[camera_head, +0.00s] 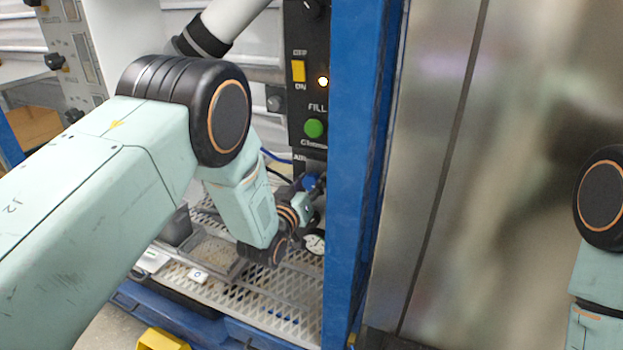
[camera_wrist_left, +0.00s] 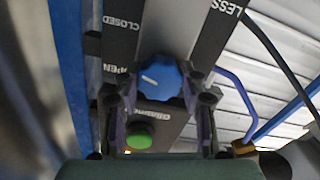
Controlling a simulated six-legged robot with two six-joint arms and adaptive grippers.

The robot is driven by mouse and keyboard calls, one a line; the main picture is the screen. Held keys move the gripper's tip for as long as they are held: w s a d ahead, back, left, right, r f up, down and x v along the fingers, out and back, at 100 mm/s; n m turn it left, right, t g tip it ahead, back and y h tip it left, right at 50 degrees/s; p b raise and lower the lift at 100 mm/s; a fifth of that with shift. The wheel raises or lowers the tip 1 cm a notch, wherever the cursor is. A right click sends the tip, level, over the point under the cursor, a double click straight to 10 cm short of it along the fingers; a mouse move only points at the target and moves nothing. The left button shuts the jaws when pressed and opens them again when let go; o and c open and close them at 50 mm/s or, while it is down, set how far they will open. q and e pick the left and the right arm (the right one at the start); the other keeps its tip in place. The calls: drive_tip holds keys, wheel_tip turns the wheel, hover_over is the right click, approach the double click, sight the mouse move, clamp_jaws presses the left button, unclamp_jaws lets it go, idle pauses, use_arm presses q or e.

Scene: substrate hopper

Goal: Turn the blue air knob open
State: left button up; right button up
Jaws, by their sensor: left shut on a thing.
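The blue air knob (camera_wrist_left: 160,76) is in the middle of the left wrist view, on a dark panel, with a small pale mark on its face. A bit of the knob (camera_head: 309,182) also shows in the head view, below the black control box. My left gripper (camera_wrist_left: 158,96) has one finger on each side of the knob and is shut on it. Labels reading CLOSED and OPEN lie left of the knob in the wrist view. My right gripper is outside the frames.
A blue post (camera_head: 354,150) stands close to the right of my left gripper. A green button (camera_head: 314,128) and a yellow switch (camera_head: 298,71) are above the knob. A mesh shelf (camera_head: 290,312) lies below. A blue hose (camera_wrist_left: 230,85) runs beside the panel.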

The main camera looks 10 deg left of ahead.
use_arm(q)
drive_tip(key=shift+w+r+n, duration=0.1)
drive_tip(key=shift+r+n, duration=0.05)
drive_tip(key=shift+n, duration=0.45)
drive_tip(key=o, duration=1.2)
drive_tip(key=shift+c, duration=0.2)
drive_tip(key=s+a, duration=0.2)
drive_tip(key=s, duration=1)
drive_tip(key=shift+a, duration=0.2)
